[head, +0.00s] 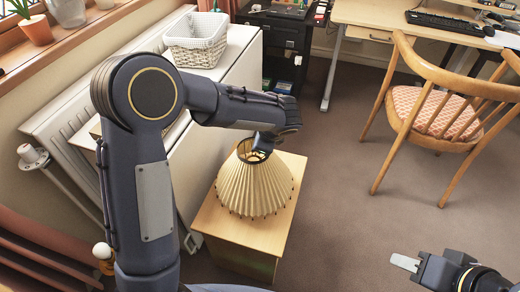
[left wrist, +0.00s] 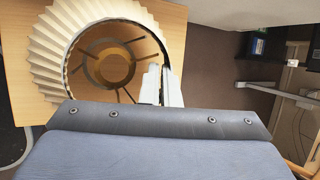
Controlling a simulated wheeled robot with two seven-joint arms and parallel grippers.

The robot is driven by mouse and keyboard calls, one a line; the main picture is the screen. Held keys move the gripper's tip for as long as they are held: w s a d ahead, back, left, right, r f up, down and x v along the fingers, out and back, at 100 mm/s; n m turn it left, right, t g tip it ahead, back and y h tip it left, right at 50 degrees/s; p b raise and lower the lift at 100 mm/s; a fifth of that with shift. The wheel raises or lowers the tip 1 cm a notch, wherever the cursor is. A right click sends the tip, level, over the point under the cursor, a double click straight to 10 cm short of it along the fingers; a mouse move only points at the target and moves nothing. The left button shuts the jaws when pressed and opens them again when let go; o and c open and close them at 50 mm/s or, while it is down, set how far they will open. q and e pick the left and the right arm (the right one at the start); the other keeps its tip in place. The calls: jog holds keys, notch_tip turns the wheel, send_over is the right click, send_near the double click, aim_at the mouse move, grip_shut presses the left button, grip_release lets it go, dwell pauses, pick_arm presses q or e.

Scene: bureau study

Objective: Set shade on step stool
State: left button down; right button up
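The shade (head: 254,184) is a cream pleated lampshade, upright over the top of the light wooden step stool (head: 232,236), its wide end down. I cannot tell whether it bears fully on the top. In the left wrist view I look down through the shade (left wrist: 45,62) at the stool top (left wrist: 172,22). My left gripper (left wrist: 161,86) is at the right of the shade's upper rim, its pale fingers close together with the rim seemingly between them. In the head view my left arm hides most of that gripper. My right gripper (head: 405,262) is low at the right, away from the shade, with one pale finger clear.
A wooden chair (head: 430,110) stands at the right by a desk (head: 365,15). The carpet (head: 340,215) between stool and chair is clear.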

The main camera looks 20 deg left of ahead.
pick_arm(q)
jog(key=shift+w+a+f, duration=0.1)
jog(key=shift+w+f, duration=0.1)
jog(key=shift+f, duration=0.05)
jog(key=f, duration=0.2)
jog(key=f+b, duration=0.1)
jog(key=shift+w+f, duration=0.25)
jog(key=shift+f, duration=0.1)
jog(key=shift+f, duration=0.2)
jog(key=c, duration=1.7)
grip_release()
jog(key=shift+r, duration=0.1)
jog(key=p+v, duration=0.2)
jog(key=v, duration=1)
jog(key=shift+r+p, duration=0.15)
jog(key=shift+p, duration=0.25)
